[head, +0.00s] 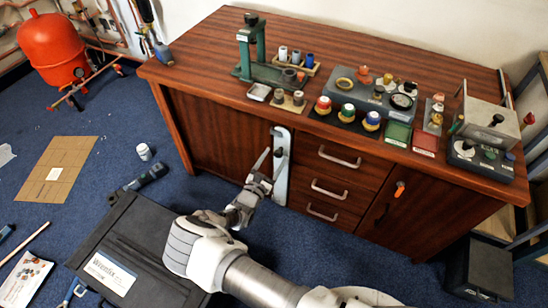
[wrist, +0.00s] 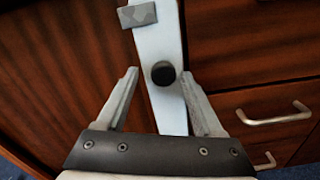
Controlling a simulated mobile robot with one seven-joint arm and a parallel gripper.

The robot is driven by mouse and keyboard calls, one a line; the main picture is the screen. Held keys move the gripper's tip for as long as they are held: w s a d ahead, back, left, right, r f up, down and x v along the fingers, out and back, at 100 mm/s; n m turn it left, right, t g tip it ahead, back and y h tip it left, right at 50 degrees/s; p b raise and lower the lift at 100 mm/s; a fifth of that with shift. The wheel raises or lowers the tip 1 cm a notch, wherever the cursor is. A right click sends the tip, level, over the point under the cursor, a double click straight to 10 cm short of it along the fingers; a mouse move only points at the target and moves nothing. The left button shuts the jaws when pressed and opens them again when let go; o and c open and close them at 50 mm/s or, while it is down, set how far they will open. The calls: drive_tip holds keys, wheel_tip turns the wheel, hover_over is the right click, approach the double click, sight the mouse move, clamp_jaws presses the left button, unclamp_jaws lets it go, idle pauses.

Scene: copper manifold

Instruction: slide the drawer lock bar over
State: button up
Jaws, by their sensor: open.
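The drawer lock bar (head: 282,178) is a pale metal strip standing upright on the cabinet front, between the left door and the drawers. In the wrist view the lock bar (wrist: 170,112) leans slightly and passes under a grey bracket (wrist: 138,13) near its top. A round black knob (wrist: 163,73) sticks out from it. My gripper (head: 271,158) is in front of the bar. In the wrist view my gripper (wrist: 159,76) is open, with one finger on each side of the knob. I cannot tell how far the fingertips are from the bar.
Three drawers with metal handles (head: 330,189) are right of the bar; one handle (wrist: 274,117) is close in the wrist view. The cabinet top (head: 200,75) carries several pots and tools. A dark case (head: 130,255) lies on the blue floor beside my arm.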

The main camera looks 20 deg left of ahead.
drive_tip(key=s+a+p, duration=0.1)
drive_tip(key=s+p, duration=0.2)
drive_tip(key=s, duration=1.4)
drive_tip(key=shift+a, duration=0.2)
drive_tip(key=w+d+r+m+g+h, duration=0.35)
drive_tip(key=d+r+m+g, duration=0.6)
drive_tip(key=r, duration=0.45)
drive_tip(key=w+d+r+m+g+h, duration=0.35)
drive_tip(key=d+r+m+g, duration=0.25)
drive_tip(key=d+r+m, duration=0.65)
drive_tip(key=s+d+r+m+t+y, duration=0.1)
drive_tip(key=s+d+r+m+y, duration=0.35)
drive_tip(key=s+d+r, duration=0.45)
drive_tip(key=s+d+r+m+t+y, duration=0.2)
drive_tip(key=s+d+r+m+y, duration=0.3)
drive_tip(key=r, duration=0.6)
wheel_tip(320, 180, up, 16)
drive_tip(key=s+d+p, duration=0.1)
drive_tip(key=p, duration=1.5)
drive_tip(key=shift+s+d+r+m+h+p, duration=0.25)
drive_tip(key=shift+m+h+p, duration=0.1)
drive_tip(key=shift+h, duration=0.1)
